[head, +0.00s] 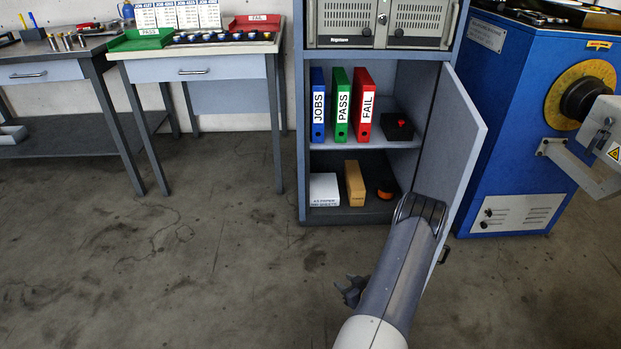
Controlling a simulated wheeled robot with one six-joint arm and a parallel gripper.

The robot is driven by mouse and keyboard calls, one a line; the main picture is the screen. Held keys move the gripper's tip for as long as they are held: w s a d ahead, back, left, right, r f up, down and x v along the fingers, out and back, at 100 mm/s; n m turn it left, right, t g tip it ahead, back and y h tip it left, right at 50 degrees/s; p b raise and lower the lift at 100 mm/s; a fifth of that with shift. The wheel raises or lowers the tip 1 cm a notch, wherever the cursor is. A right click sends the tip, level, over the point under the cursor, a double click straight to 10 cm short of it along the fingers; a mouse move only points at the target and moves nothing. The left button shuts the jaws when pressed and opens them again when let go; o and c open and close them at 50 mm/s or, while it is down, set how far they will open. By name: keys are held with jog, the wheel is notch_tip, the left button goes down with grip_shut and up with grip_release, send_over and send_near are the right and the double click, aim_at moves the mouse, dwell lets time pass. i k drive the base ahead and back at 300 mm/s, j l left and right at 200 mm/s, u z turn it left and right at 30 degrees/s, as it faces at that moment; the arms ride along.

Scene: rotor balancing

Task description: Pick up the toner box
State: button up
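No box in view carries a readable toner label. A narrow upright tan box (355,183) stands on the lower shelf of the open cabinet (301,110), and it may be the toner box. It stands between a white paper pack (324,189) and a dark round object with an orange part (386,190). My gripper (350,290) shows as a small dark shape beside my arm, low in the picture. It is over the floor, in front of the cabinet and apart from the box. My arm hides part of it, and its opening is unclear.
The cabinet door (463,150) stands open to the right. Blue, green and red binders (341,105) and a dark box with a red top piece (397,127) fill the upper shelf. A blue machine (519,110) stands at the right, a table (192,69) at the left. Floor between is clear.

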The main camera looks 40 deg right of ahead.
aim_at(354, 181)
jog(key=i+j+z, duration=0.1)
jog(key=i+z, duration=0.15)
jog(key=i, duration=0.25)
jog(key=i+j+z, duration=0.3)
jog(key=i, duration=0.25)
jog(key=i+l+z, duration=0.15)
jog(key=i+l, duration=0.2)
jog(key=i+l+z, duration=0.2)
jog(key=i, duration=0.3)
jog(key=i+l+z, duration=0.15)
jog(key=i+l, duration=0.2)
jog(key=i, duration=0.05)
